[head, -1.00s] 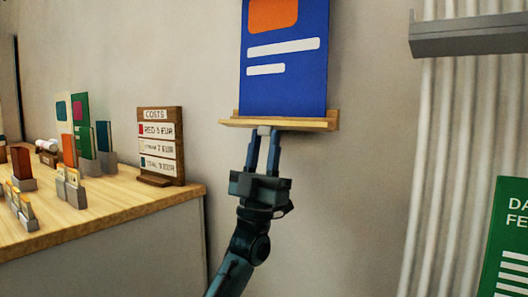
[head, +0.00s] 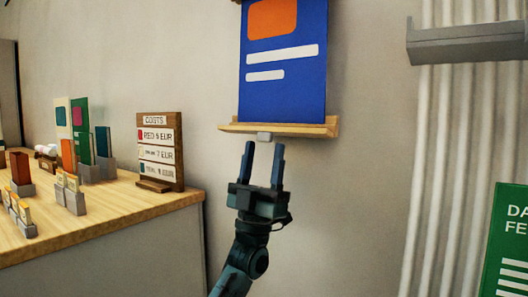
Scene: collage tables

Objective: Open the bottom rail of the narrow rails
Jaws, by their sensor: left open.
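The narrow rails are pale wood and hold a blue poster (head: 283,95) on the wall. The bottom rail (head: 232,127) runs under the poster, with a small light grey tab (head: 264,136) at the middle of its underside. Only a sliver of the top rail shows at the picture's upper edge. My left gripper (head: 264,152) points up just below the tab. Its two blue fingers are apart and empty, one to each side beneath the tab, with a small gap to it. I cannot tell whether the bottom rail is open. My right gripper is not in view.
A wooden table (head: 120,215) at the left bears a costs sign (head: 160,150) and several small card holders. A green poster (head: 505,245) is at the lower right. The wall around my gripper is clear.

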